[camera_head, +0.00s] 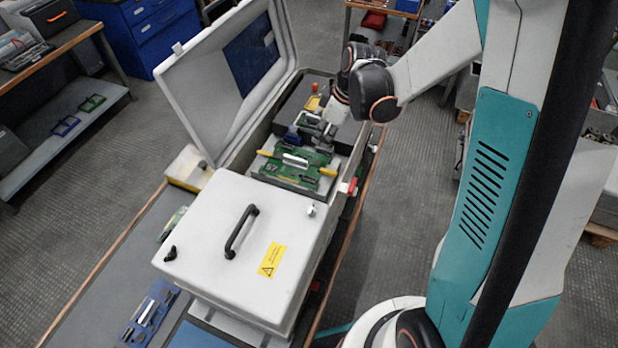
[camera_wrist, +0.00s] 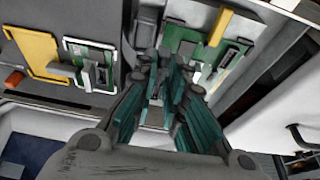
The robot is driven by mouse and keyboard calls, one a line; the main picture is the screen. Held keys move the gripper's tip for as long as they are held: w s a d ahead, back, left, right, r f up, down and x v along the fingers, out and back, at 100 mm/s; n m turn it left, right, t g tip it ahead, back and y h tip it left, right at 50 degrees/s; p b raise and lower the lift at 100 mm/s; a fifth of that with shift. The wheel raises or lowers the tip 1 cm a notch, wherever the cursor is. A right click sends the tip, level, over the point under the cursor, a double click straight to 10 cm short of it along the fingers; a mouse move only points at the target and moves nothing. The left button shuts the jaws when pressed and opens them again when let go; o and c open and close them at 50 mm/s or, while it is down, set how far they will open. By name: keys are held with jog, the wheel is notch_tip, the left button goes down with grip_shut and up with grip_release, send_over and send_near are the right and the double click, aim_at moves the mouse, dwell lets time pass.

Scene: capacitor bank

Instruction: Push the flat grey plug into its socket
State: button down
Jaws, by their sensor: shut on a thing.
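My gripper (camera_head: 318,131) reaches down into the open grey case, just behind the green circuit board (camera_head: 313,179). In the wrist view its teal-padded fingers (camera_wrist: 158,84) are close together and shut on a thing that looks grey. I take it for the flat grey plug, though the fingers hide most of it. The green board also shows beyond the fingers in the wrist view (camera_wrist: 186,32), with dark and pale connectors on it. I cannot tell which connector is the socket, or whether the plug touches it.
The case's lid (camera_head: 205,85) stands open at the left. A closed white cover with a black handle (camera_head: 241,231) lies in front of the board. A yellow plate (camera_wrist: 36,48) and a small green card (camera_wrist: 93,66) are left in the wrist view.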

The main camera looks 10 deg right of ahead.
jog(key=shift+s+a+b, duration=0.15)
jog(key=shift+s+a, duration=0.8)
jog(key=shift+s, duration=0.35)
jog(key=shift+s+a+b, duration=0.1)
jog(key=shift+s+a, duration=0.8)
jog(key=shift+s, duration=0.4)
jog(key=shift+s+a+b, duration=0.15)
jog(key=shift+s+a, duration=0.8)
jog(key=shift+s, duration=0.35)
jog(key=shift+f, duration=0.15)
jog(key=shift+f+b, duration=0.35)
jog(key=shift+b, duration=0.1)
jog(key=shift+f+b, duration=1)
jog(key=shift+f, duration=0.05)
jog(key=c, duration=1.6)
grip_release()
jog(key=shift+o, duration=0.2)
jog(key=shift+r, duration=0.15)
jog(key=v, duration=1.2)
jog(key=s+d+m+t+h+b, duration=0.1)
jog(key=s+d+m+t+b, duration=0.1)
jog(key=s+m, duration=0.3)
jog(key=s+d+f+m+t+h+b, duration=0.1)
jog(key=s+d+m+t+b, duration=0.1)
jog(key=s+m+t+b, duration=0.1)
jog(key=s+m+b, duration=0.1)
jog(key=s+m, duration=0.1)
jog(key=shift+s+f+m+h+b, duration=0.35)
jog(key=shift+m+h, duration=0.05)
